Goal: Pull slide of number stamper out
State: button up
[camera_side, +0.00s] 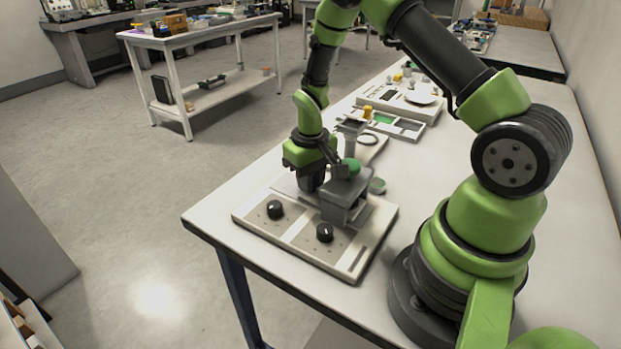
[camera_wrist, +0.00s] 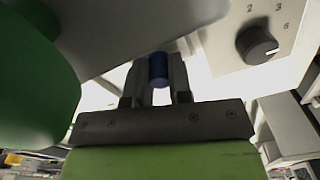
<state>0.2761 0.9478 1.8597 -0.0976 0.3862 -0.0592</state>
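The number stamper (camera_side: 345,196) is a grey block with a green top (camera_side: 352,164), standing on a pale panel with two black dials. In the wrist view its grey body (camera_wrist: 110,30) fills the upper left. A small blue cylinder (camera_wrist: 158,66), which looks like the slide's handle, sticks out beside the grey body. My gripper (camera_wrist: 158,78) has one finger on each side of this cylinder, with no clear gap, and looks shut on it. In the side view my gripper (camera_side: 330,172) is against the stamper's left side and hides the handle and slide.
One black dial (camera_side: 275,209) is left of the stamper and another (camera_side: 325,232) in front; a numbered dial shows in the wrist view (camera_wrist: 257,45). Behind are a tray (camera_side: 410,125) with compartments and a scale (camera_side: 420,98). The table's front edge is close to the panel.

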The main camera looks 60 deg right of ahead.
grip_shut()
jog(key=shift+w, duration=5.25)
jog(key=o, duration=0.8)
grip_release()
jog(key=shift+r, duration=0.1)
notch_tip(320, 180, up, 10)
jog(key=shift+f, duration=0.1)
